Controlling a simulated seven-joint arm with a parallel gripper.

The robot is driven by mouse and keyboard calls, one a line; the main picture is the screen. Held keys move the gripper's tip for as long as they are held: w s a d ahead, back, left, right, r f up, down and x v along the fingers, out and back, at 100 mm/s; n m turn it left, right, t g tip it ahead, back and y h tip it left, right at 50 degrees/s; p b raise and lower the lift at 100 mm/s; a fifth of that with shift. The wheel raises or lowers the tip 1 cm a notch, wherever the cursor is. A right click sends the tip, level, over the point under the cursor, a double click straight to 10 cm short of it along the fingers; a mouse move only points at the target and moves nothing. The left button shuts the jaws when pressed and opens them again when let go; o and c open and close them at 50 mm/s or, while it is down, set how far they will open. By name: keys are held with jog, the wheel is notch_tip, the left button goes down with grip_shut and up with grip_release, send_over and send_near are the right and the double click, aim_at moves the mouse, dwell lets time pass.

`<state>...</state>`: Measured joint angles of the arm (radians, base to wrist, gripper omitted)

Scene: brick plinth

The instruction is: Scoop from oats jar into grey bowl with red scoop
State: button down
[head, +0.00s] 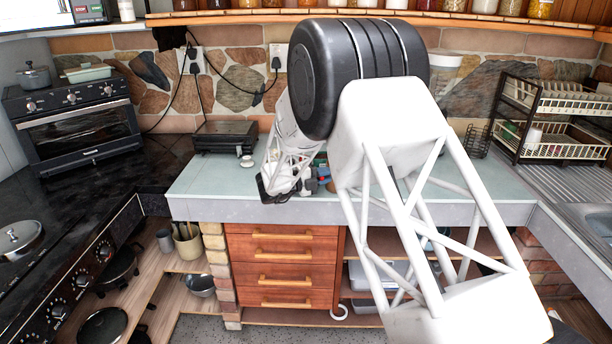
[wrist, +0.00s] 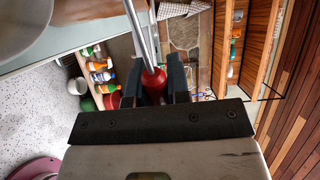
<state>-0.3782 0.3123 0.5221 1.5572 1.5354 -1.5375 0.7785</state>
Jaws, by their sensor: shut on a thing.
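My gripper (wrist: 155,76) is shut on the red handle of the scoop (wrist: 153,86) in the wrist view. The scoop's metal shaft runs up out of that picture, so its bowl end is not seen. In the head view my wrist hangs over the front of the pale counter and hides the gripper's fingers. A large pale grey rounded shape (wrist: 22,24) is cut off at the wrist view's top left; I cannot tell whether it is the grey bowl. I cannot make out the oats jar; my arm covers much of the counter.
The counter (head: 215,184) is clear at its front left. A black grill (head: 224,136) and a small white dish (head: 247,161) stand on it. Small red and blue things (head: 325,176) show beside my wrist. A dish rack (head: 560,120) stands right, a black oven (head: 75,115) left.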

notch_tip(320, 180, down, 4)
jog(key=m, duration=0.3)
jog(key=shift+s+d+m, duration=0.1)
jog(key=shift+s+m, duration=0.05)
jog(key=shift+m, duration=0.25)
dwell(1.0)
jog(key=shift+r+n, duration=0.3)
dwell(0.5)
